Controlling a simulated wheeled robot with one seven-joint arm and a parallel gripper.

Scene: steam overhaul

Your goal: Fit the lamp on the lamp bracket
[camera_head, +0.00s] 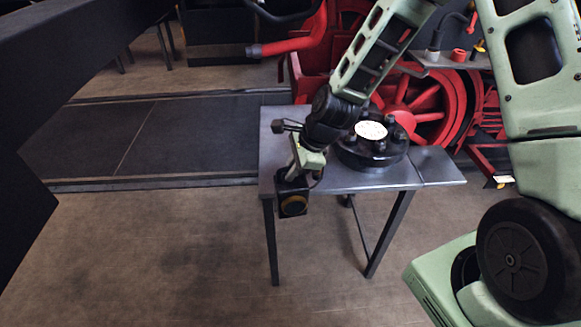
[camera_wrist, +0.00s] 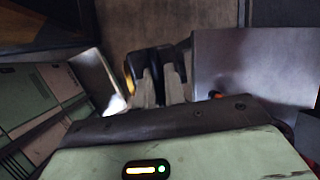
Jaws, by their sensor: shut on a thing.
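The lamp (camera_head: 293,204) is a small black box with a yellow-orange ring around its dark lens. In the head view it hangs below my gripper (camera_head: 291,177), at the front left edge of the steel table. My gripper is shut on the lamp's upper part. In the wrist view the two pale fingers (camera_wrist: 160,84) reach to the dark lamp (camera_wrist: 150,58), and its yellow ring shows at the left side. The far side of the lamp is hidden. I cannot make out the lamp bracket in either view.
The steel table (camera_head: 435,168) carries a black round bolted part (camera_head: 372,152) with a white disc on top, close behind my wrist. A red spoked wheel (camera_head: 425,105) stands behind. A shelf (camera_head: 450,62) with small parts is at upper right. The floor at front left is clear.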

